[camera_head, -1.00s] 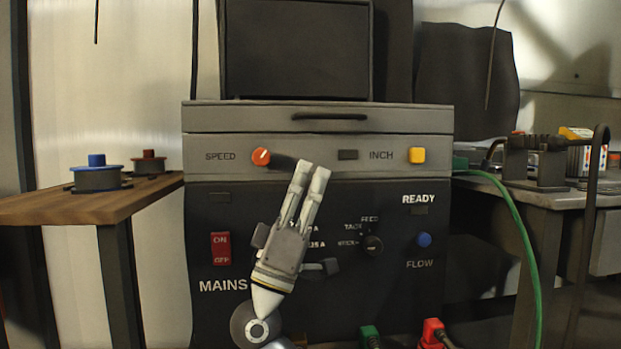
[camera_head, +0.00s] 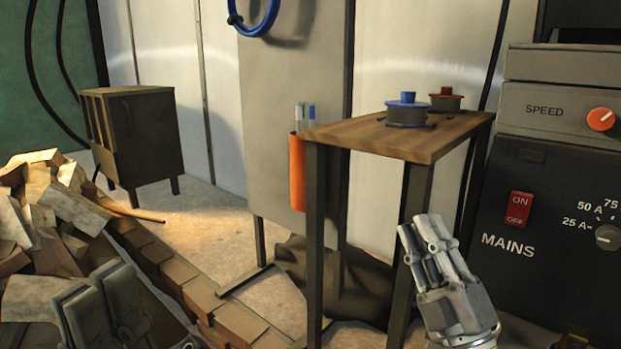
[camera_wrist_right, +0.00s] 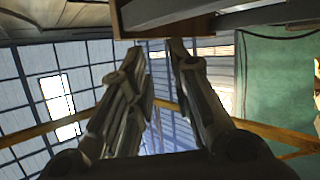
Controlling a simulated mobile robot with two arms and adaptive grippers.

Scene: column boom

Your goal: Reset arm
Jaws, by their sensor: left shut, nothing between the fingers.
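My left gripper (camera_head: 92,305) is low at the left in the head view, in front of the pile of blocks. Its two dark fingers are together with nothing between them. My right gripper (camera_head: 428,245) points up at the lower right in the head view, in front of the wooden table's leg and left of the machine panel. In the right wrist view its fingers (camera_wrist_right: 158,50) stand a little apart, with empty space between the tips. Neither gripper holds anything.
The wooden table (camera_head: 360,134) bears a blue-knobbed spool (camera_head: 407,112) and a red-knobbed one (camera_head: 446,100). The machine panel (camera_head: 560,225) stands at right. A pile of blocks (camera_head: 60,205) and a brick edging (camera_head: 180,276) lie at left. A dark cabinet (camera_head: 148,135) stands behind.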

